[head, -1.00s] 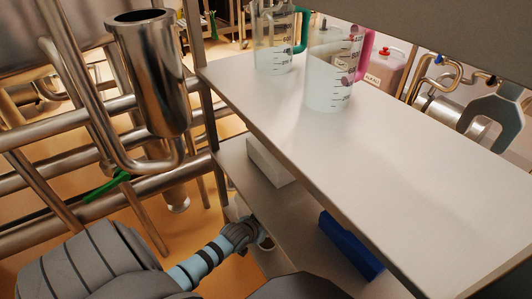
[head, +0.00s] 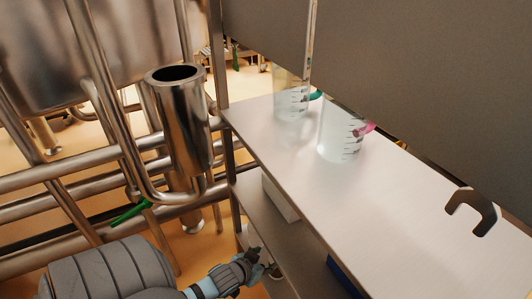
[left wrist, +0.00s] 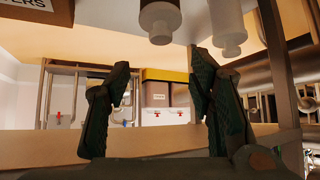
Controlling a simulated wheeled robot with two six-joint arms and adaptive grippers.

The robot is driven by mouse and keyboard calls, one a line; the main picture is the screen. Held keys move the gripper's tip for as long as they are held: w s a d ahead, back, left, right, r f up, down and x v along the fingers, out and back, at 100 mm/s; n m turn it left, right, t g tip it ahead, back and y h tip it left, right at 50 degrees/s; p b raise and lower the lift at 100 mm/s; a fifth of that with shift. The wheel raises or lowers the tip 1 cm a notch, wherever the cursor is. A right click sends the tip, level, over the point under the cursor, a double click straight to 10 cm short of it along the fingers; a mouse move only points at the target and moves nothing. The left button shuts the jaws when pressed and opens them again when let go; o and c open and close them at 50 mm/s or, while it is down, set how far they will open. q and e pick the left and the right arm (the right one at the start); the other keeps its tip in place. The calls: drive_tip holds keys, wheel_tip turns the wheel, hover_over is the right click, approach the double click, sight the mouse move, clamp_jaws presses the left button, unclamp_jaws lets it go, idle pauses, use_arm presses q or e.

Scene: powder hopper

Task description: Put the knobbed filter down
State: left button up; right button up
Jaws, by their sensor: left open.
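I cannot tell which, if either, is the knobbed filter. My right gripper is in neither view.
Two clear measuring jugs, one with a green handle (head: 291,98) and one with a pink handle (head: 338,138), stand on the upper shelf (head: 370,210). A white block (head: 280,198) and a blue object (head: 343,276) are below it. Steel pipes and a metal cylinder (head: 180,120) stand left.

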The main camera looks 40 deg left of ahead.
use_arm(q)
drive_tip(key=s+f+g, duration=0.4)
drive_tip(key=s+f, duration=1)
drive_tip(key=f, duration=0.1)
drive_tip(key=s+d+f+m+g, duration=0.1)
drive_tip(key=s+d+f, duration=0.2)
drive_tip(key=s, duration=0.4)
drive_tip(key=s+d+f+m+g, duration=0.1)
drive_tip(key=s+d+f+g, duration=0.1)
drive_tip(key=s, duration=0.5)
wheel_tip(320, 180, down, 2)
drive_tip(key=shift+s+d+f+g+h, duration=0.1)
drive_tip(key=shift+s+d+g+h, duration=0.25)
drive_tip(key=shift+d, duration=0.25)
